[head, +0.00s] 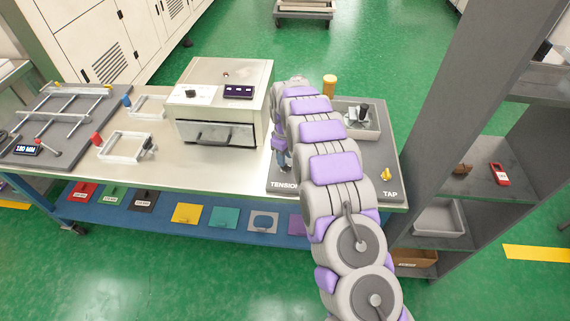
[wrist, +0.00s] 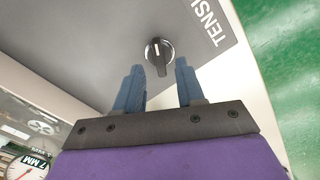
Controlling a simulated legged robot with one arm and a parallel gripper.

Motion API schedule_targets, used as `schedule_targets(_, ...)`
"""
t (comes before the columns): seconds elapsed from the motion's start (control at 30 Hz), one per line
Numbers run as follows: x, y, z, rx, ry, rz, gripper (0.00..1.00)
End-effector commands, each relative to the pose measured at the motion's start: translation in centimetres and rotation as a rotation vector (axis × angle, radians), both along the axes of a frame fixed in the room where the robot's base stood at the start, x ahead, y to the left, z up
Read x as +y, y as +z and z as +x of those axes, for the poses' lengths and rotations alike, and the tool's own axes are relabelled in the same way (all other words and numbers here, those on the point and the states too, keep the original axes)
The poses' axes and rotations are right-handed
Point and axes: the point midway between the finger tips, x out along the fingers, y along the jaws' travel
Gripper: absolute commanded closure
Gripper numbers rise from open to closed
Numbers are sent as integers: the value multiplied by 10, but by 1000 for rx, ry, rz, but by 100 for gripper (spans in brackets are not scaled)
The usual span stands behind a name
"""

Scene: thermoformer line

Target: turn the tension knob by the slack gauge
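A round dial (wrist: 20,168) with a "7 MM" label (wrist: 36,162), apparently the slack gauge, is cut off at the lower left. In the head view, my arm hides the knob and blue fingers (head: 283,158) show near the "TENSION" label (head: 284,184).
A metal box with a drawer (head: 222,105) stands left of my arm on the bench (head: 190,170). Right of my arm are a grey tray (head: 366,132) and a yellow tap (head: 386,174). A grey shelf unit (head: 450,110) rises close to the bench's right end.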

Motion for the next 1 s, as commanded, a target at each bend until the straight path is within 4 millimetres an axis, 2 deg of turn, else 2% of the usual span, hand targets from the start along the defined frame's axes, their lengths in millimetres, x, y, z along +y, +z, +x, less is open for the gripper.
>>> schedule_targets(0.1, 0, -19, 0, 1, 0, 1, 62)
schedule_targets(0.23, 0, -31, 0, -2, -1, 1, 62)
schedule_targets(0.63, 0, -35, 0, -2, -1, 1, 63)
schedule_targets(1.0, 0, -35, 0, -2, -1, 1, 98)
